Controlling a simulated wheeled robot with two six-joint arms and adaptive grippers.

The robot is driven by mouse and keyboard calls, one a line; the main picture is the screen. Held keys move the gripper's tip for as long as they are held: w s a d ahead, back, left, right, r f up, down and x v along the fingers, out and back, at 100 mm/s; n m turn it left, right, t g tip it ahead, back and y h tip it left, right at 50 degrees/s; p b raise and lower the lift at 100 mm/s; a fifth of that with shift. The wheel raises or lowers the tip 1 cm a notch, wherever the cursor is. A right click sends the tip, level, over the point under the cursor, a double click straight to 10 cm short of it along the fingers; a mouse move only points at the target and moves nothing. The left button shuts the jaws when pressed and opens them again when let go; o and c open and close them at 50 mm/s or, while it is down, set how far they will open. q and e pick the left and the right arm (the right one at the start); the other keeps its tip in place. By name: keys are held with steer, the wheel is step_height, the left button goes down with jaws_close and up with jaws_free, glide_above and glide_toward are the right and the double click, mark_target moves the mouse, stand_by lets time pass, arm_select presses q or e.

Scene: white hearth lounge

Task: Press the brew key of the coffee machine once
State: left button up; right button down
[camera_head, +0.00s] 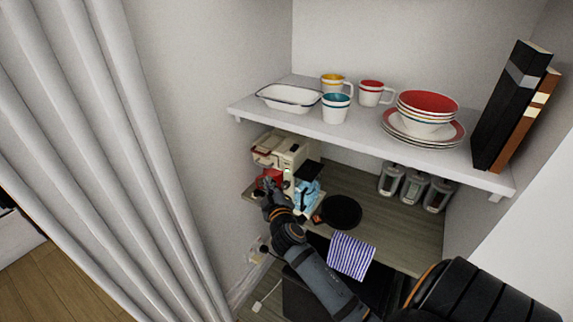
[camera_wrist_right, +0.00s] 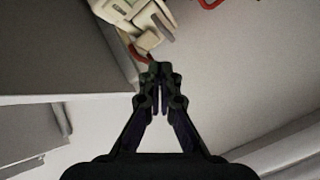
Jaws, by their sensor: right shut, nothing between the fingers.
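The cream coffee machine (camera_head: 285,150) stands at the left end of the wooden counter, under the white shelf. A red part shows low on its front, and a light blue item is at its right side. My right gripper (camera_head: 268,186) is shut and empty, with its fingertips right at the machine's front in the head view. In the right wrist view my right gripper (camera_wrist_right: 160,80) points toward the cream machine (camera_wrist_right: 128,15), whose lower part lies just beyond the fingertips. I cannot tell whether they touch. The brew key cannot be made out. My left gripper is not in view.
The white shelf (camera_head: 360,140) hangs over the counter, bearing cups, bowls, plates, an enamel dish and books. A black round plate (camera_head: 341,212), a striped cloth (camera_head: 351,256) and several grey-lidded jars (camera_head: 412,188) are right of the machine. A grey curtain (camera_head: 120,150) hangs at left.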

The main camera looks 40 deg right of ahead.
mark_target(285, 168)
steer(key=w+d, duration=0.3)
steer(key=d, duration=0.4)
stand_by(1.4)
steer(key=shift+w+d, duration=0.1)
steer(key=shift+d, duration=0.25)
steer(key=shift+w+d+b, duration=0.15)
steer(key=shift+d+b, duration=0.2)
stand_by(0.6)
stand_by(0.4)
steer(key=shift+s+a, duration=0.35)
steer(key=shift+a, duration=0.45)
